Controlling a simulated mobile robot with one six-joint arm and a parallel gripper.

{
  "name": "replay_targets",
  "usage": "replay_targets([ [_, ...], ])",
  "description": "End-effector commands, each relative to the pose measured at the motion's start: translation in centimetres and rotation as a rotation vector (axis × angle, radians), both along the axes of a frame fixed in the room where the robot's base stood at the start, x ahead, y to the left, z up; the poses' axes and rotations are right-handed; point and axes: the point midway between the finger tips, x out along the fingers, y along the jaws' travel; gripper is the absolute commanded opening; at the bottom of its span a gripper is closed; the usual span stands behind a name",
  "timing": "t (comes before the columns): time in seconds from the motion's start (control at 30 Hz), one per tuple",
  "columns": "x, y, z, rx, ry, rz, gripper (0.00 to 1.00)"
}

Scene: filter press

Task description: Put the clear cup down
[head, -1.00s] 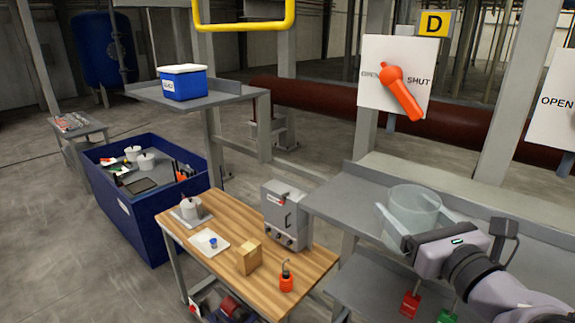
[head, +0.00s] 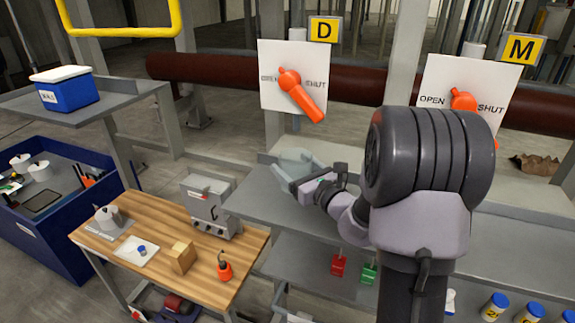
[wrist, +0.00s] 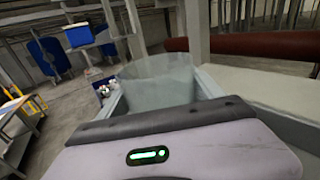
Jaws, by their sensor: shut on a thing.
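The clear cup (head: 297,161) is a see-through, pale vessel. It is above or at the back part of the grey shelf (head: 255,200); I cannot tell whether its base touches the shelf. My gripper (head: 297,176) is shut on the cup, with a finger on each side of it. In the wrist view the cup (wrist: 158,82) sits upright between the two fingers of my gripper (wrist: 160,100). My gripper's body hides the lower part of the cup there, and my arm hides part of the shelf in the head view.
An orange valve handle (head: 300,94) is on a white panel behind the cup. A wooden table (head: 150,225) stands left, with a grey box unit (head: 208,207) near the shelf. Red (head: 338,266) and green (head: 369,274) tags hang below. The shelf's left part is bare.

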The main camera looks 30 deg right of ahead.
Motion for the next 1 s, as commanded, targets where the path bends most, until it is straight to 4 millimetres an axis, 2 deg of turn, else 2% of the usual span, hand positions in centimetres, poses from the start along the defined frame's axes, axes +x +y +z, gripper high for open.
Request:
replay_targets([
  [0.1,0.0,0.0,-1.6,0.002,0.002,0.000,0.35],
  [0.47,-0.1,0.0,-2.2,0.000,-0.001,0.000,0.35],
  [0.5,-0.1,0.0,-2.1,0.000,0.000,0.000,0.80],
  [0.6,-0.1,0.0,-2.0,0.000,0.000,0.000,0.98],
  [0.93,-0.1,0.0,-1.5,0.000,0.000,0.000,0.98],
  [1.0,-1.1,-0.2,-1.8,0.000,0.000,-0.003,0.98],
])
